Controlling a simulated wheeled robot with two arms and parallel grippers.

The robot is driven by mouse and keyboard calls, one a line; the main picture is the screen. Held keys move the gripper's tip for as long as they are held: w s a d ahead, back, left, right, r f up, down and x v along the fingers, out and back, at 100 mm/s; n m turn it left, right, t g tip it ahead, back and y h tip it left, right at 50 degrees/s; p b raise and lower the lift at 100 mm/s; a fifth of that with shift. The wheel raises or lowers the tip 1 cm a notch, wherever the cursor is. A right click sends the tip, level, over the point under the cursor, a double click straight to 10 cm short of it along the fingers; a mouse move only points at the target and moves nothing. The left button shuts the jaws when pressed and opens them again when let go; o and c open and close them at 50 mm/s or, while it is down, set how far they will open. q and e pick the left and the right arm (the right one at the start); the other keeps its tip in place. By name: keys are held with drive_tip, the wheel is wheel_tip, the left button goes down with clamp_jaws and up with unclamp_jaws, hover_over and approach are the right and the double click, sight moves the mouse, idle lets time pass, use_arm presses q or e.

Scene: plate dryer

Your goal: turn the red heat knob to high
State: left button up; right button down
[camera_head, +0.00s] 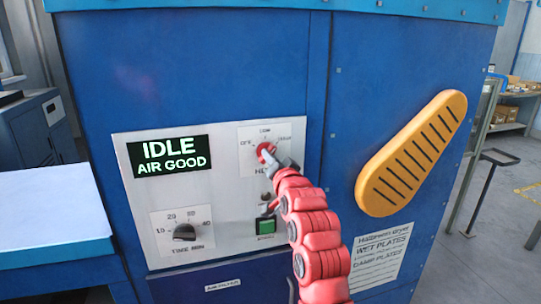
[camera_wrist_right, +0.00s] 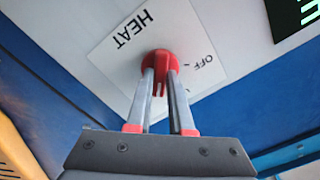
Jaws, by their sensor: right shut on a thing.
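The red heat knob (camera_head: 264,149) sits on a white label plate on the dryer's control panel. My right gripper (camera_head: 272,161) reaches it from below right and is shut on it. In the wrist view the two grey fingers of the right gripper (camera_wrist_right: 161,88) clasp the red knob (camera_wrist_right: 158,62) from both sides. The word HEAT is at its upper left there, and OFF is to its right. In the head view OFF is left of the knob, with small blurred marks above and right. I cannot tell which mark the knob points to. My left gripper is out of view.
The display (camera_head: 170,156) reads IDLE, AIR GOOD. A dark time dial (camera_head: 184,232) is at the lower left, and a green button (camera_head: 266,225) is beside my right arm. A yellow slotted handle (camera_head: 411,153) sticks out at the right. A white-topped table (camera_head: 50,210) stands at the left.

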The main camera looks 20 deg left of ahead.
drive_tip(key=m+p, duration=0.1)
drive_tip(key=m, duration=0.2)
drive_tip(key=shift+m+p, duration=0.3)
drive_tip(key=shift+p, duration=0.05)
idle(0.4)
drive_tip(key=c, duration=0.8)
unclamp_jaws()
drive_tip(key=b+v, duration=0.4)
drive_tip(key=v, duration=1.3)
drive_tip(key=shift+d+b, duration=0.2)
drive_tip(key=shift+b, duration=0.15)
